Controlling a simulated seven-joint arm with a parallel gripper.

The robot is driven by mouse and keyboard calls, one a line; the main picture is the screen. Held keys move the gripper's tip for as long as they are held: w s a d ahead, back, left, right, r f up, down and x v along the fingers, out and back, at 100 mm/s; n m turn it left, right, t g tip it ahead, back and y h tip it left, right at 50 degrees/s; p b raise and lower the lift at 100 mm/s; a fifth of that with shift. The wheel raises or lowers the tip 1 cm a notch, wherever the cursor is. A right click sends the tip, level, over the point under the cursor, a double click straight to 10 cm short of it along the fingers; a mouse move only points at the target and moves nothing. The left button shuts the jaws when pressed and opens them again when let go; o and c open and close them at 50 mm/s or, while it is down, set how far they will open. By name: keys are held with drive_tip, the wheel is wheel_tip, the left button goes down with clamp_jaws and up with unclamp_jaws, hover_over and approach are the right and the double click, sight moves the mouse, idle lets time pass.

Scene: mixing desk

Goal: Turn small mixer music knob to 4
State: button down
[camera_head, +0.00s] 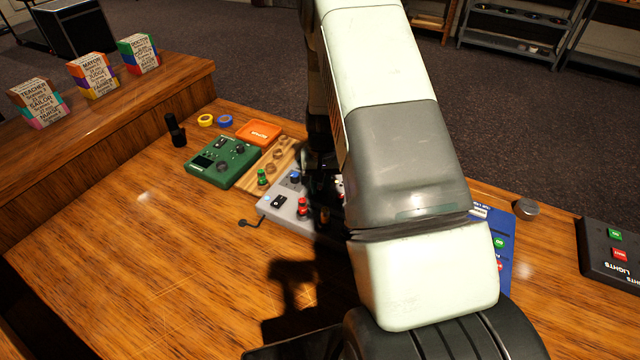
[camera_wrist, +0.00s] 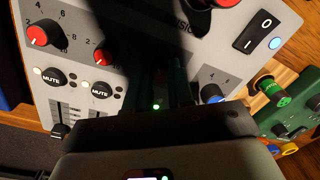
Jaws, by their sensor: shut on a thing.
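The small mixer, a light grey panel, shows in the wrist view (camera_wrist: 215,55) and partly behind my arm in the head view (camera_head: 274,213). My gripper (camera_wrist: 167,88) reaches down to the panel below that label and is shut on a knob. The fingers and a dark shadow hide the knob, so its pointer and setting cannot be read. In the head view my arm hides most of the gripper.
Around my gripper are a red knob (camera_wrist: 44,34), another red knob (camera_wrist: 102,57), a blue knob (camera_wrist: 212,93), mute buttons (camera_wrist: 53,77) and a power switch (camera_wrist: 257,32). A green box (camera_head: 222,162) stands left of the mixer. The desk's front left is clear.

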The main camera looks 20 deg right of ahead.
sight(321, 188)
drive_tip(key=shift+m, duration=0.5)
drive_tip(key=c, duration=1)
unclamp_jaws()
drive_tip(key=r, duration=1.1)
drive_tip(key=shift+s+d, duration=0.1)
drive_tip(key=shift+d, duration=0.1)
